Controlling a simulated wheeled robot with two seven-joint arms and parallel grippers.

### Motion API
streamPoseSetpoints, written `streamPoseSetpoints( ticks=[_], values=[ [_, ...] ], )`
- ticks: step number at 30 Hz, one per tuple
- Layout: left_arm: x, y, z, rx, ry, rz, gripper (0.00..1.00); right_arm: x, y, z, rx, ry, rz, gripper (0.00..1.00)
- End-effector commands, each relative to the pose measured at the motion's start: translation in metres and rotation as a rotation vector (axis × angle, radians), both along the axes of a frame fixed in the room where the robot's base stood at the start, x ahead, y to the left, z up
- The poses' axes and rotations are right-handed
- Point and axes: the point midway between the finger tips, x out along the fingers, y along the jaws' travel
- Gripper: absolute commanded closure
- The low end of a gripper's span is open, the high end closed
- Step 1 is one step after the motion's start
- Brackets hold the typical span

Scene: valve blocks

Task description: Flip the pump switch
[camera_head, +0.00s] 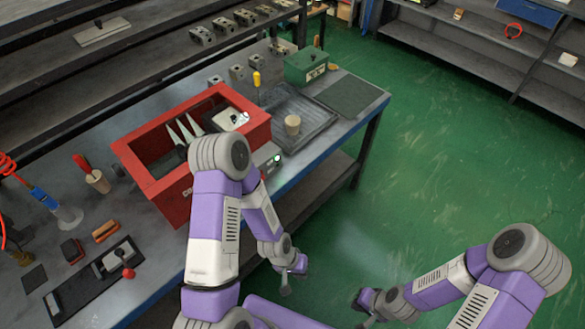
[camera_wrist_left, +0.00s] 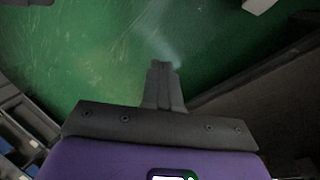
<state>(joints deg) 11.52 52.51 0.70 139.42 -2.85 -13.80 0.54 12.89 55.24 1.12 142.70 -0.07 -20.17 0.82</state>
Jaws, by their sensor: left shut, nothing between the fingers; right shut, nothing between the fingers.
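A small grey box with a lit green spot (camera_head: 276,160) sits at the front edge of the bench, at the right end of the red bin. It may carry the pump switch, but my left arm partly covers it and I cannot make out a lever. My left gripper (camera_head: 286,290) is shut and empty, pointing down over the green floor in front of the bench, well apart from the box. Its closed fingers also show in the left wrist view (camera_wrist_left: 162,72). My right gripper (camera_head: 364,322) is shut and empty at the bottom of the head view, away from the bench.
The red bin (camera_head: 160,187) stands on the bench (camera_head: 352,70) with pale cones and a light part inside. A dark tray (camera_head: 315,113) with a beige cylinder (camera_head: 292,124) and a green box (camera_head: 305,66) stand to its right. The floor (camera_head: 420,150) is clear.

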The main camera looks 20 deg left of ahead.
Motion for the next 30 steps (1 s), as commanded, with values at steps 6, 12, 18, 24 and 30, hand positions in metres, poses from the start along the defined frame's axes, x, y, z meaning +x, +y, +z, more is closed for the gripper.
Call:
streamPoseSetpoints(
  ticks=[6, 12, 18, 24, 30],
  values=[
    [0.097, 0.029, 0.045, 0.090, -0.100, -0.281, 1.00, 0.000, 0.000, -0.020, 0.001, 0.000, 0.001, 1.00],
    [0.164, 0.083, 0.136, 0.316, -0.131, -0.493, 1.00, -0.001, 0.000, -0.035, 0.000, 0.001, 0.001, 1.00],
    [0.186, 0.131, 0.221, 0.511, -0.114, -0.543, 1.00, 0.000, 0.000, -0.043, 0.000, 0.001, 0.000, 1.00],
    [0.187, 0.151, 0.250, 0.582, -0.092, -0.540, 1.00, 0.000, 0.000, -0.047, 0.000, 0.000, 0.000, 1.00],
    [0.188, 0.157, 0.222, 0.583, -0.085, -0.543, 1.00, 0.000, 0.000, -0.055, 0.000, 0.000, 0.000, 1.00]
  ],
)
